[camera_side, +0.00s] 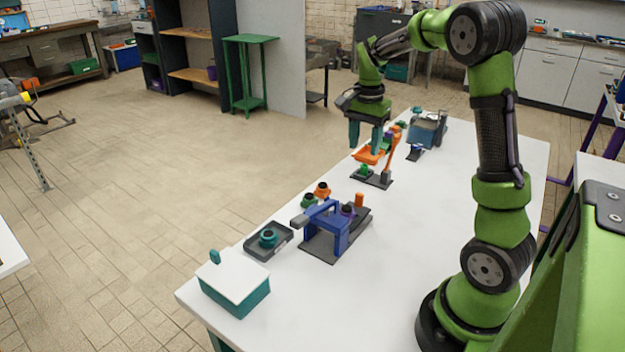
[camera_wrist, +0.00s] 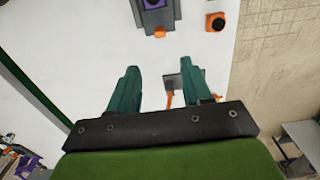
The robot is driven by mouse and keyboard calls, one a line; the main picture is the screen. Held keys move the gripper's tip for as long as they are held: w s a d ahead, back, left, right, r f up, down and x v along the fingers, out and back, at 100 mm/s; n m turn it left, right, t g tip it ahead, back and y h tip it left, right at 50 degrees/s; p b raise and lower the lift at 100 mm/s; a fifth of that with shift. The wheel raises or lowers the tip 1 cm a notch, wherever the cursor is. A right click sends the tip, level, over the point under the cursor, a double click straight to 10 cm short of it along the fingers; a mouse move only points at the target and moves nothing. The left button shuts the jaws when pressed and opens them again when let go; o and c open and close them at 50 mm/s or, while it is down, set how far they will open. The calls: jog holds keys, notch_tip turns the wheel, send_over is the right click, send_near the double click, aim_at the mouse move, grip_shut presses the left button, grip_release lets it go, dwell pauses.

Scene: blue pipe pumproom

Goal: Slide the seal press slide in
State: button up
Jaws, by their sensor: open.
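A blue press frame (camera_side: 335,232) stands on a dark grey base on the white table. A purple ring (camera_side: 348,210) and an upright orange peg (camera_side: 359,200) are at its far side; these look like the slide's load and handle. In the wrist view the purple ring (camera_wrist: 152,4) and orange peg (camera_wrist: 159,32) show at the top edge, and most of the press is cut off. My gripper (camera_side: 364,150) is open and empty, pointing down over the table, beyond the press and apart from it. Its two teal fingers (camera_wrist: 164,75) are spread in the wrist view.
An orange lever stand (camera_side: 392,150) is close by my gripper. A blue machine (camera_side: 427,130) stands farther back. Orange and green ring parts (camera_side: 322,190), a grey tray (camera_side: 268,258) and a teal lidded box (camera_side: 235,296) are near the press. The table's right side is clear.

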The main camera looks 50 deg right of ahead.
aim_at(360, 193)
notch_tip(360, 193, down, 16)
jog(key=shift+r, duration=0.15)
dwell(0.3)
grip_shut()
